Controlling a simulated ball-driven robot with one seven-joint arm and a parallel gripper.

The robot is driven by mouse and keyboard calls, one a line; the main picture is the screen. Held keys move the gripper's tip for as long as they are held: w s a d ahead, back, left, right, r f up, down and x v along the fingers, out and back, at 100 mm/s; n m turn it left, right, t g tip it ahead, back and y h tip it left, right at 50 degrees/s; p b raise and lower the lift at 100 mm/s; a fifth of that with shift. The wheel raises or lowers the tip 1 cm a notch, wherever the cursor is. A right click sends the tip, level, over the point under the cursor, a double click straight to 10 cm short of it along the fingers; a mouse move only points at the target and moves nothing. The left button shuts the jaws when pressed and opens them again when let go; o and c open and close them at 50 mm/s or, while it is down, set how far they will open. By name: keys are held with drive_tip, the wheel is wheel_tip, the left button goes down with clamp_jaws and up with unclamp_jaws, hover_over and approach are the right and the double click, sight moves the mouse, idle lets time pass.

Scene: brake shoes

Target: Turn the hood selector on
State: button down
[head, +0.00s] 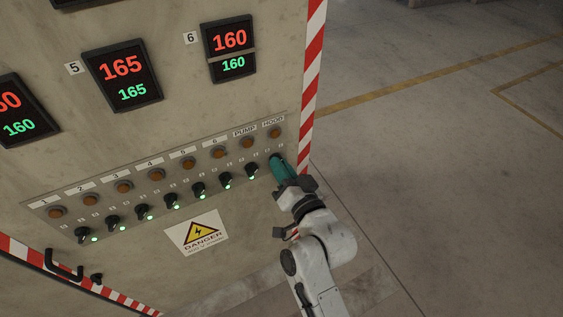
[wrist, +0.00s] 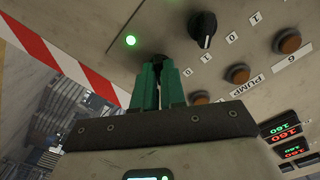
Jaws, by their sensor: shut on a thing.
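The hood selector (head: 273,157) is the rightmost black knob in the row, below the HOOD label (head: 273,122) on the control panel. My gripper (head: 278,163), with its green fingers, is shut on this knob. In the wrist view the fingers (wrist: 160,80) close around the dark knob (wrist: 158,58), and most of it is hidden, so its pointer angle cannot be told. A green lamp (wrist: 130,40) beside it is lit. In the head view my gripper covers that spot.
The pump selector (head: 252,170) sits just left; it also shows in the wrist view (wrist: 204,28). Several other selectors with lit green lamps and a row of amber buttons (head: 157,174) continue left. A red-white striped edge (head: 310,80) bounds the cabinet. Open floor lies right.

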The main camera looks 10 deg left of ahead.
drive_tip(key=shift+m+p, duration=0.4)
drive_tip(key=shift+m, duration=0.4)
drive_tip(key=shift+f, duration=0.1)
drive_tip(key=c, duration=1.2)
unclamp_jaws()
drive_tip(key=b+v, duration=0.1)
drive_tip(key=v, duration=1)
drive_tip(key=shift+b, duration=0.35)
drive_tip(key=shift+w, duration=0.1)
